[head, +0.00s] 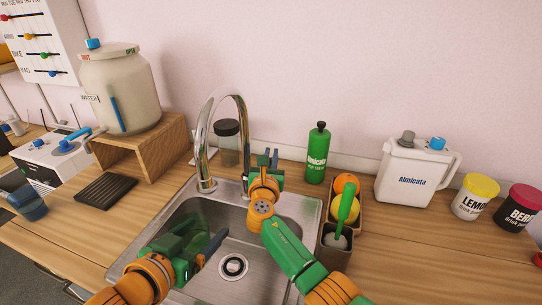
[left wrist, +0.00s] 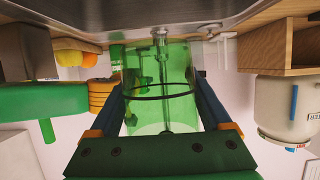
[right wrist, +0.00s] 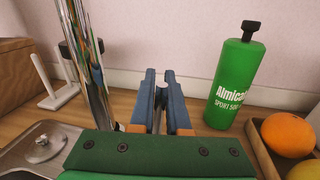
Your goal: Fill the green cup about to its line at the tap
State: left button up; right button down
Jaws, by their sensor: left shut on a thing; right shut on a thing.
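The green cup (head: 192,232) is see-through and is held over the left part of the sink, in front of the tap (head: 204,150). My left gripper (head: 200,249) is shut around it. In the left wrist view, the cup (left wrist: 150,75) stands between the two fingers, with a dark line (left wrist: 160,97) round its wall. I cannot make out a water level. My right gripper (head: 268,158) is beside the tap's spout, behind the sink. In the right wrist view, its fingers (right wrist: 160,84) are closed on a thin dark metal piece, perhaps the tap's lever, mostly hidden. No water stream is clearly visible.
A green bottle (head: 318,155) and a box with fruit (head: 346,195) stand right of the sink. A dark-lidded jar (head: 228,142) is behind the tap. A large dispenser (head: 125,90) on a wooden stand is at left. A white jug (head: 415,172) is at right.

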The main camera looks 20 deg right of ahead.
jog(key=shift+s, duration=0.1)
dwell(0.6)
jog(key=s+a+t, duration=0.1)
jog(key=t, duration=0.1)
jog(key=s+n+t+h, duration=0.1)
jog(key=shift+s+a+r+t, duration=0.1)
jog(key=shift+s+a+t, duration=0.2)
jog(key=shift+a+t, duration=0.1)
jog(key=shift+s+a+r+t, duration=0.15)
jog(key=shift+s+t, duration=0.05)
jog(key=shift+t, duration=0.2)
jog(key=c, duration=0.9)
grip_release()
jog(key=shift+h, duration=0.3)
jog(key=v, duration=0.7)
jog(key=shift+s, duration=0.25)
